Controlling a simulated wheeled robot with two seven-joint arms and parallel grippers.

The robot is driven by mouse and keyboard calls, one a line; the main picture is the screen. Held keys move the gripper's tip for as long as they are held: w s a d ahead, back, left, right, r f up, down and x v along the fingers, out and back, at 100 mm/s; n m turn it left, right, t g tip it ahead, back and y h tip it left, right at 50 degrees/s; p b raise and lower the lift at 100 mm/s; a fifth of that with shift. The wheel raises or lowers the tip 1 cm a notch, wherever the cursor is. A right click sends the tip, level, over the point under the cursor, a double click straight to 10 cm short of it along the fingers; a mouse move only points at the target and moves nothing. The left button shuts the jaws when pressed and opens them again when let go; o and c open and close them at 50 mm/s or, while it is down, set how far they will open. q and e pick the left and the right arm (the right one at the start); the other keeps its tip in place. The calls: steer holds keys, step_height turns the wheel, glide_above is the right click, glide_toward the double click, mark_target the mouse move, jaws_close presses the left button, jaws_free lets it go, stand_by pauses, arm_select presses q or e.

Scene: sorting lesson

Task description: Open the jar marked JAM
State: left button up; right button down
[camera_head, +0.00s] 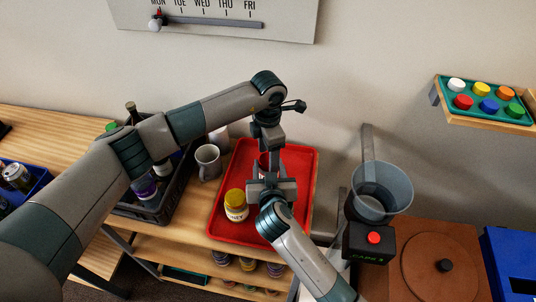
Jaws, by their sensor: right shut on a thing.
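A red tray (222,222) lies on the wooden table. A jar with a yellow lid (236,205) stands on it, its label partly readable and ending in "EY". A second jar (263,160), reddish and mostly hidden, is between my two grippers; its label does not show. My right gripper (268,182) reaches in from below and is shut on this second jar. My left gripper (268,145) points down from above, right over that jar. Its fingertips are hidden, so I cannot tell whether it is open or touches the jar.
A grey mug (208,161) stands left of the tray, beside a dark crate (172,203) with bottles. A blender-like machine (382,190) with a red button stands to the right. A shelf of coloured caps (487,118) hangs on the wall.

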arm_select(q)
steer(key=shift+r, duration=2.25)
steer(key=shift+c, duration=0.3)
step_height(320, 180, up, 4)
steer(key=m, duration=0.6)
steer(key=shift+s+f, duration=0.1)
steer(key=shift+f, duration=0.15)
steer(key=shift+f, duration=0.15)
steer(key=shift+f, duration=3.9)
steer(key=c, duration=1.1)
